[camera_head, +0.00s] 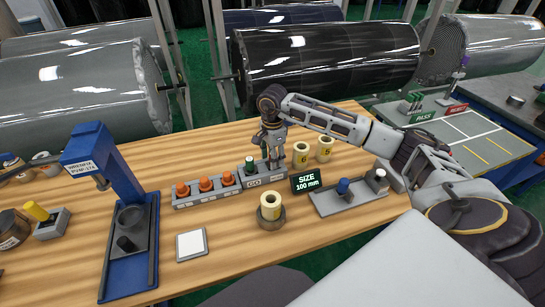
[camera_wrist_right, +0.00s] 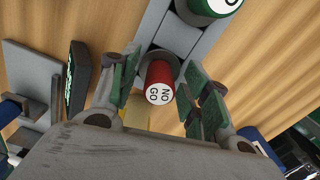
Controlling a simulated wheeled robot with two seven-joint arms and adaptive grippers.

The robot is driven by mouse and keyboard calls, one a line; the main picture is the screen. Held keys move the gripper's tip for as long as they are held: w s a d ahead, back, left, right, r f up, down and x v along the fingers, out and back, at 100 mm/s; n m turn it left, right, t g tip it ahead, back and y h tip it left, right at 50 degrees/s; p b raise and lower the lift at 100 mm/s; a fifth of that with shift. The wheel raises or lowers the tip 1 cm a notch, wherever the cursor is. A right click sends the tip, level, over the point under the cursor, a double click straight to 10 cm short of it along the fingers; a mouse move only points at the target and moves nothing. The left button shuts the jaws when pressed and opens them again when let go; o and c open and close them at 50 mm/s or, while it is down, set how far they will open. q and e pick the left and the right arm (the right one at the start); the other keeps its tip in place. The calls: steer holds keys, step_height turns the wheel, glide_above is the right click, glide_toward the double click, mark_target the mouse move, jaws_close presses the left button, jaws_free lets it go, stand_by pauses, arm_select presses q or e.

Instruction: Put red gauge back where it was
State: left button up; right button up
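The red gauge (camera_wrist_right: 159,84), marked NO GO, stands at the end of the grey gauge rack (camera_wrist_right: 178,36) in the right wrist view. My right gripper (camera_wrist_right: 161,77) has its fingers spread on both sides of it, with narrow gaps showing. In the head view my right gripper (camera_head: 271,145) points down over the right end of the rack (camera_head: 208,197), and the red gauge is hidden there. The green gauge (camera_head: 250,166) stands beside it, above the GO label; its top also shows in the wrist view (camera_wrist_right: 208,6).
Cream rolls (camera_head: 300,154) stand right of the gripper, another (camera_head: 270,206) in front.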

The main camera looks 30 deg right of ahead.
arm_select(q)
steer(key=shift+s+a+r, duration=0.1)
arm_select(e)
steer(key=shift+r, duration=0.15)
steer(key=shift+r, duration=0.65)
step_height(320, 180, up, 9)
steer(key=shift+f+b, duration=0.15)
steer(key=shift+b, duration=0.25)
arm_select(q)
steer(key=shift+w+a+f, duration=0.25)
steer(key=shift+w+a, duration=0.05)
steer(key=shift+a, duration=0.15)
steer(key=shift+w+a+f, duration=0.25)
steer(key=shift+a, duration=0.15)
arm_select(e)
step_height(320, 180, up, 2)
arm_select(q)
steer(key=shift+s, duration=0.1)
steer(key=shift+s+d, duration=0.55)
steer(key=shift+d, duration=0.3)
